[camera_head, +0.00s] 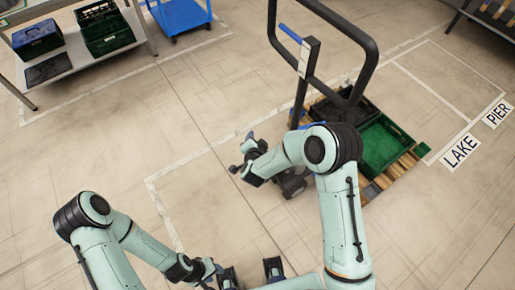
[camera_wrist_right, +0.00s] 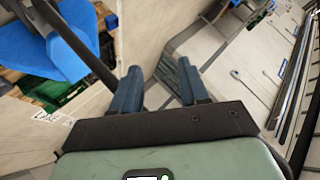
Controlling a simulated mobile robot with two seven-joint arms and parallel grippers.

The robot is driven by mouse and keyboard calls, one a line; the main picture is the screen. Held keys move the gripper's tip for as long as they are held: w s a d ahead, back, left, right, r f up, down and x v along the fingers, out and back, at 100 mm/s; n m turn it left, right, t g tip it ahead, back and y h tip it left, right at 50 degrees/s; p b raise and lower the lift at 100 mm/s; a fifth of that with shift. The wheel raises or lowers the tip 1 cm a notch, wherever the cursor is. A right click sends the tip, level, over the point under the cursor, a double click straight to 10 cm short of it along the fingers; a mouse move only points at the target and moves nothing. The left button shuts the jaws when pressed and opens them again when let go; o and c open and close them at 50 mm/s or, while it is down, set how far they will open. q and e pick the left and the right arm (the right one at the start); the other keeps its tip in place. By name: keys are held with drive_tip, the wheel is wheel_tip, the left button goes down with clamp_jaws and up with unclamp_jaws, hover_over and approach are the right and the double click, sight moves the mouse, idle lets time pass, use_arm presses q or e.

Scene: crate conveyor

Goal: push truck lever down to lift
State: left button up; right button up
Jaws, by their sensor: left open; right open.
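The truck (camera_head: 303,95) stands upper right of centre in the head view, with a looped black handle and a white-faced post. A small blue bar, which looks like the lever (camera_head: 290,33), sticks out at the post's top left. My right gripper (camera_head: 243,153) is open and empty, below and left of the post, apart from the lever. In the right wrist view its two fingers (camera_wrist_right: 158,85) are spread with nothing between them. A blue truck part (camera_wrist_right: 48,45) and a dark bar show left of them. My left gripper (camera_head: 212,270) is open, low in the head view, far from the truck.
A pallet (camera_head: 413,160) with green crates (camera_head: 359,145) lies behind the truck. A shelf table (camera_head: 78,68) with crates stands upper left, beside a blue cart (camera_head: 180,16). Floor labels LAKE and PIER lie at right. The floor left of the truck is clear.

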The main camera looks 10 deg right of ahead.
drive_tip(key=shift+s+d+f+n+g+y, duration=0.15)
drive_tip(key=shift+s+f+n, duration=0.1)
drive_tip(key=shift+s+f, duration=0.35)
drive_tip(key=shift+s+f+n+g+y, duration=0.15)
drive_tip(key=shift+s+f+n, duration=0.15)
drive_tip(key=shift+f, duration=0.45)
